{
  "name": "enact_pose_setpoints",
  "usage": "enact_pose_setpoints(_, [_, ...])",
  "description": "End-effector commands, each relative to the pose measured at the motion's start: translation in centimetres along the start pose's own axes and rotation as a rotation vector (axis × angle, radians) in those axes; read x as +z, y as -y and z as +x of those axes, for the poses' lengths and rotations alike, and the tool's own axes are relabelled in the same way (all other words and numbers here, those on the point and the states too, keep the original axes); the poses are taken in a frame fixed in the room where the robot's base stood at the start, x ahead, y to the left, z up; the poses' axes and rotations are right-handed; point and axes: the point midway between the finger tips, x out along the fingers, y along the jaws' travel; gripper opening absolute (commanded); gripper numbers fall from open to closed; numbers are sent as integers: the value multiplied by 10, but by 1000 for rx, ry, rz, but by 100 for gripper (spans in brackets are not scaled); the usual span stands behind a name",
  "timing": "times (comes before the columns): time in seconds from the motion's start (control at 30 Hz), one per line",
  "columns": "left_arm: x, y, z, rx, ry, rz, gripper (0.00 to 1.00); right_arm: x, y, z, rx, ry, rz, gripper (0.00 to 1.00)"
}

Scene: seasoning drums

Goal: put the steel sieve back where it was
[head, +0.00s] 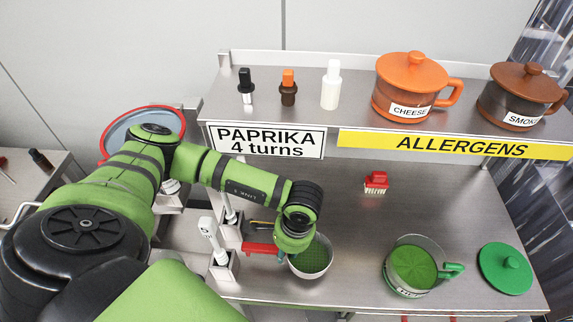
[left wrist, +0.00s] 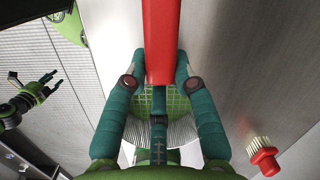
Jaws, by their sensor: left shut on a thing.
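The steel sieve (head: 312,258) is a round metal bowl with a red handle, at the front left of the steel counter in the head view. Its inside looks green; I cannot tell whether that is powder or something seen through the mesh. My left gripper (head: 282,252) is shut on the red handle (left wrist: 160,45), which lies between its teal fingers in the left wrist view. The ribbed bowl (left wrist: 182,132) shows partly behind the fingers. I cannot tell whether the bowl touches the counter. My right gripper (left wrist: 57,81) shows at the left of the left wrist view, fingers apart and empty.
White-handled tools (head: 209,228) stand in holders left of the sieve. A clear mug of green powder (head: 413,267) and a green lid (head: 506,268) are at the right. The shelf above holds bottles and an orange CHEESE pot (head: 412,85). Mid-counter is clear.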

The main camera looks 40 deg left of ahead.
Motion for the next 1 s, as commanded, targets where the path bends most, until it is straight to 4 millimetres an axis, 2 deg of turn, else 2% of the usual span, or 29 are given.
enact_pose_setpoints(0.17, [-2, 4, 11, 1, 1, 0, 0, -9, 0, 7, 0, -17, 2, 40])
enact_pose_setpoints(0.3, [-4, 1, 34, 2, 2, 0, 0, -9, 5, 20, -5, -18, 4, 40])
enact_pose_setpoints(0.4, [-6, 1, 43, 1, 1, -1, 0, -8, 8, 24, -10, -17, 6, 40])
enact_pose_setpoints(0.63, [-6, 1, 41, 0, 0, 0, 0, -8, 10, 22, -12, -16, 6, 40])
enact_pose_setpoints(0.8, [-6, 1, 46, 0, 0, 0, 0, -6, 9, 28, -11, -13, 5, 40])
enact_pose_setpoints(0.83, [-6, 1, 45, 0, 1, -1, 39, -5, 9, 26, -10, -11, 4, 40])
enact_pose_setpoints(0.87, [-6, 1, 44, 0, 1, -1, 51, -4, 8, 26, -10, -10, 4, 40])
enact_pose_setpoints(1.0, [-6, 1, 44, 0, 1, -1, 51, -3, 6, 25, -6, -7, 2, 40])
